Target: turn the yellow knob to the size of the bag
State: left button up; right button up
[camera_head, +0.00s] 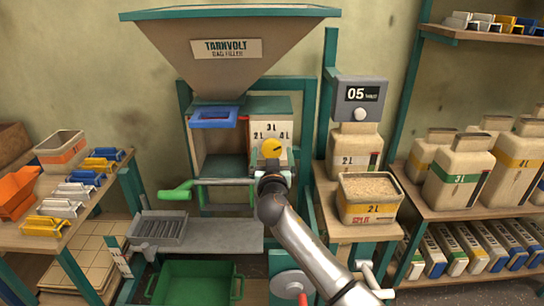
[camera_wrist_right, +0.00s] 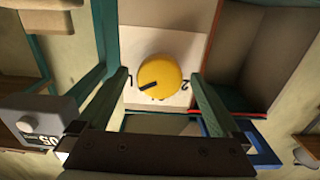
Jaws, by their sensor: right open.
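The yellow knob (camera_head: 271,147) sits on a pale dial plate marked 2 L at left, 3 L at top and 4 L at right. In the wrist view the yellow knob (camera_wrist_right: 160,77) has a dark pointer aimed left and slightly down, away from the 2 mark on its right. My right gripper (camera_head: 270,163) is in front of the dial; in the wrist view its open fingers (camera_wrist_right: 163,95) stand on either side of the knob. An open bag full of grain (camera_head: 369,213), labelled 2 L, stands right of the machine. My left gripper is not in view.
The hopper (camera_head: 233,70) is above the dial. A blue frame (camera_head: 214,118) and green handle (camera_head: 175,191) are left of it. A 2 L bag (camera_head: 353,145) stands under a display reading 05. Shelves of bags are at right; a table with clips is at left.

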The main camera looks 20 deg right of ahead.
jog(key=c, duration=1.4)
